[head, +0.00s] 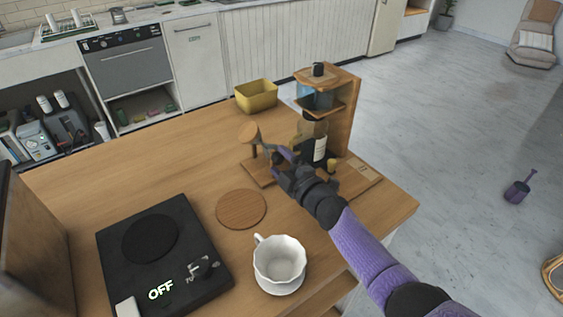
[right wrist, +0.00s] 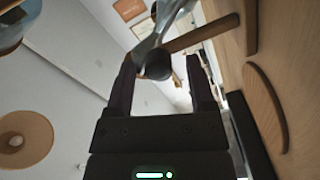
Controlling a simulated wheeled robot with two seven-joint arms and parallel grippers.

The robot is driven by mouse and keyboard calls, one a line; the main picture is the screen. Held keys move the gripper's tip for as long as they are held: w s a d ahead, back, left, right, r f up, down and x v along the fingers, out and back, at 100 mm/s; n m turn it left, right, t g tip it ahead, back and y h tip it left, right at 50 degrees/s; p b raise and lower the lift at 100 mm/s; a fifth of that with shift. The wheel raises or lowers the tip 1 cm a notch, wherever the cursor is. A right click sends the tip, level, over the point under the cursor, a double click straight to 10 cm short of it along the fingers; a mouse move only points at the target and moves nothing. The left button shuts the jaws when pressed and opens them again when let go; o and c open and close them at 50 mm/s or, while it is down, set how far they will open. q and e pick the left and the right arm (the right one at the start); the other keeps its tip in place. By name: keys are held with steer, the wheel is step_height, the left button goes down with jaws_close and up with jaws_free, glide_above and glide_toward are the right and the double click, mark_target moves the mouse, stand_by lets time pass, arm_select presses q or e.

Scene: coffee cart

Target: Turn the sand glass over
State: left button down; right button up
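On a small wooden stand (head: 258,175) is a tilted piece with a round wooden end (head: 249,132) and a grey, glass-like stem; I take it for the sand glass, but cannot be sure. Its lower right part is hidden behind my right gripper (head: 283,158). In the right wrist view, a shiny, glass-like piece (right wrist: 172,16) crosses a wooden post (right wrist: 205,34) with a dark round knob (right wrist: 158,64). The fingers of my right gripper (right wrist: 163,82) stand apart on either side of the knob, with gaps visible. My left gripper is out of view.
A wooden tower (head: 345,115) with glassware and a dark bottle (head: 319,148) stands close behind my right gripper. A white cup (head: 279,260), a round wooden coaster (head: 241,209) and a black hotplate (head: 165,255) reading OFF are nearer. A yellow bin (head: 257,96) sits at the back edge.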

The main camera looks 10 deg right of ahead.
steer(key=p+v, duration=0.3)
steer(key=v, duration=0.6)
steer(key=shift+s+d+r, duration=0.1)
steer(key=shift+s, duration=0.15)
steer(key=shift+s+d, duration=0.1)
steer(key=shift+s, duration=0.1)
